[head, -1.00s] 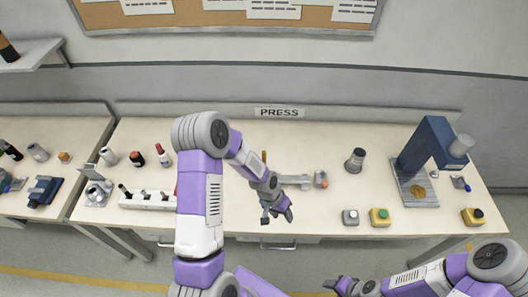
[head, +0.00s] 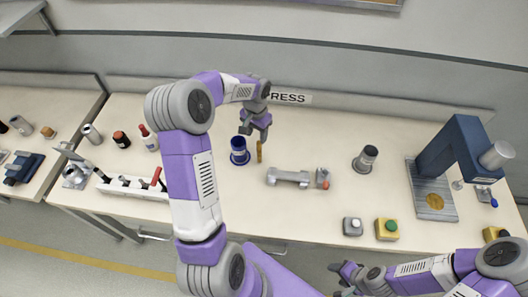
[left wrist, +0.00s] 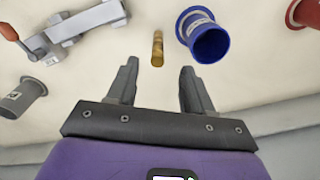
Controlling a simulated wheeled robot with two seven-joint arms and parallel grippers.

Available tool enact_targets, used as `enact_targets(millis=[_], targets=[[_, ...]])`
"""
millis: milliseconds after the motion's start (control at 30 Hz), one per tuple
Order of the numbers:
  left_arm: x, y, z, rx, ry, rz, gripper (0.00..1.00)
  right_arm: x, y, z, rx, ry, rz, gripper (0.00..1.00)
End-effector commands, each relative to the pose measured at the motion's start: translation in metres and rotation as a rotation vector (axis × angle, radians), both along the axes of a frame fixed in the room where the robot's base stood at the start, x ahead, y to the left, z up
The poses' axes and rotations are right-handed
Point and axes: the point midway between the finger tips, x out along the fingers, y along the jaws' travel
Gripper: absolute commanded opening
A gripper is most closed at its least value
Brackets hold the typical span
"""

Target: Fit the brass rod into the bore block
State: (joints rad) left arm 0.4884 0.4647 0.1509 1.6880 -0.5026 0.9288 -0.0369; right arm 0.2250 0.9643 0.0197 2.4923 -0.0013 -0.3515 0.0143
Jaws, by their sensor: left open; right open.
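The brass rod (head: 259,151) is a short, slim golden piece on the bench, apparently upright. My left gripper (head: 254,133) is open just above and behind it. In the left wrist view the rod (left wrist: 157,48) shows just beyond the tips of my open left gripper (left wrist: 160,67), roughly centred between them and not held. A blue hollow cylinder (head: 239,157) stands beside the rod; its open mouth shows in the left wrist view (left wrist: 210,45). I cannot tell which piece is the bore block. My right gripper (head: 345,274) is open and empty at the bench's front edge.
A grey clamp (head: 288,177) with an orange-red handle lies right of the rod. A dark grey cylinder (head: 365,159) stands farther right, before the blue press (head: 455,150). A white rack (head: 130,187) and bottles are left. Button boxes (head: 387,229) sit at the front right.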

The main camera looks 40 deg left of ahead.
Motion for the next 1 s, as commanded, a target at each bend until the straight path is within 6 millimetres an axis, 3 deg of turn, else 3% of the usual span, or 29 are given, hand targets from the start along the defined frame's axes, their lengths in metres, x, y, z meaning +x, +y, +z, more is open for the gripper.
enact_targets(millis=[100, 467, 733, 1000], targets=[[0.000, -0.001, -0.015, -0.001, 0.000, -0.001, 0.51, 0.001, 0.000, -0.014, 0.000, -0.002, -0.001, 0.55], [0.000, -0.001, -0.045, -0.002, 0.001, 0.000, 0.51, 0.001, 0.000, -0.017, 0.000, -0.002, -0.001, 0.55], [-0.001, -0.001, -0.085, -0.003, 0.003, -0.001, 0.51, 0.001, 0.000, -0.022, 0.000, -0.002, -0.001, 0.55], [0.000, -0.001, -0.090, -0.002, -0.001, 0.000, 0.51, 0.001, 0.000, -0.022, 0.000, -0.002, -0.001, 0.55]])
